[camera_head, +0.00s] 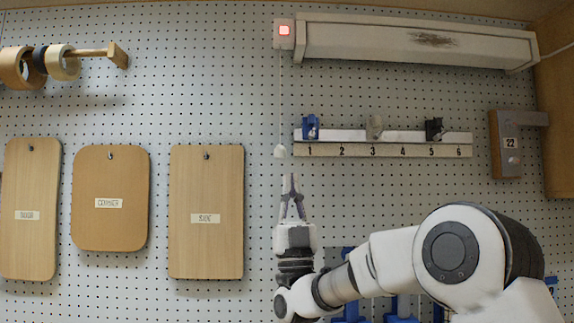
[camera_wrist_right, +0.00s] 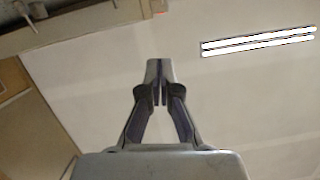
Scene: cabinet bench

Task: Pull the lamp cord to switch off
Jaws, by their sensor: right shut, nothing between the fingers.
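The lamp (camera_head: 415,44) is a long white fixture at the top of the pegboard, with a small box and a lit red square (camera_head: 284,30) at its left end. A thin pale cord (camera_head: 281,95) hangs from that box and ends in a small white knob (camera_head: 280,151). My right gripper (camera_head: 292,178) points upward just below and slightly right of the knob, with a small gap in the picture. Its fingers are shut and empty; they also show closed in the right wrist view (camera_wrist_right: 160,85). Depth between fingers and knob is hard to judge. My left gripper is not in view.
A numbered hook rail (camera_head: 383,144) with several clips is right of the cord. Several wooden boards (camera_head: 206,212) hang at left, below a peg with tape rolls (camera_head: 62,62). Blue items (camera_head: 400,306) sit partly behind my right arm.

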